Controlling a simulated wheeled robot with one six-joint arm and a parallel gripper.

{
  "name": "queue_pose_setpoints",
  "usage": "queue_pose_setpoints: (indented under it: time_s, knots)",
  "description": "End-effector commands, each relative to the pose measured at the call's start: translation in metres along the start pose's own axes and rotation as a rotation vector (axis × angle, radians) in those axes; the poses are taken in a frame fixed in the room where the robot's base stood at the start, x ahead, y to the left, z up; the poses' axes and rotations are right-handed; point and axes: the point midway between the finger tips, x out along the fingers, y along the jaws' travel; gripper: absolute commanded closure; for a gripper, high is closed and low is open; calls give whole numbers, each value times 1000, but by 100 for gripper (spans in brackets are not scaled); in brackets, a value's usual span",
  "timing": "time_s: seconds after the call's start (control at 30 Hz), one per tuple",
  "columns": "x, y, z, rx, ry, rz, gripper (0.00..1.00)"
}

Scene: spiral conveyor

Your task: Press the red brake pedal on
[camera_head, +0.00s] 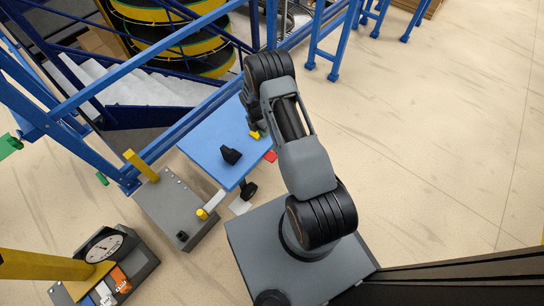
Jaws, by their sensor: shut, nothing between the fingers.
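A small red piece (270,156), which looks like the red brake pedal, shows at the right edge of a blue panel (205,135). My arm passes close to its right side in the picture and may cover part of it. I cannot tell whether the pedal is up or pressed. My arm reaches up from its base and bends over at the far end, above the panel's upper right corner. My gripper's fingers cannot be made out; the arm hides that end.
A black block (230,156) and a small yellow part (254,134) are on the panel. A grey box (172,205) with yellow levers stands left of it. A gauge unit (103,248) is at lower left. Blue railings (150,75) border the panel. Floor at right is clear.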

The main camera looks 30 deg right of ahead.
Motion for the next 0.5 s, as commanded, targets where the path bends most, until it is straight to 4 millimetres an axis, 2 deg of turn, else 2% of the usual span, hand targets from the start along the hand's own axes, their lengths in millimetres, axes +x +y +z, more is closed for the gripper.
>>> queue_pose_setpoints:
  time_s: [0.33, 0.5]
  knots:
    - [2, 0, 0, 0, 1, -1, 100]
    - [18, 0, 0, 0, 2, -2, 100]
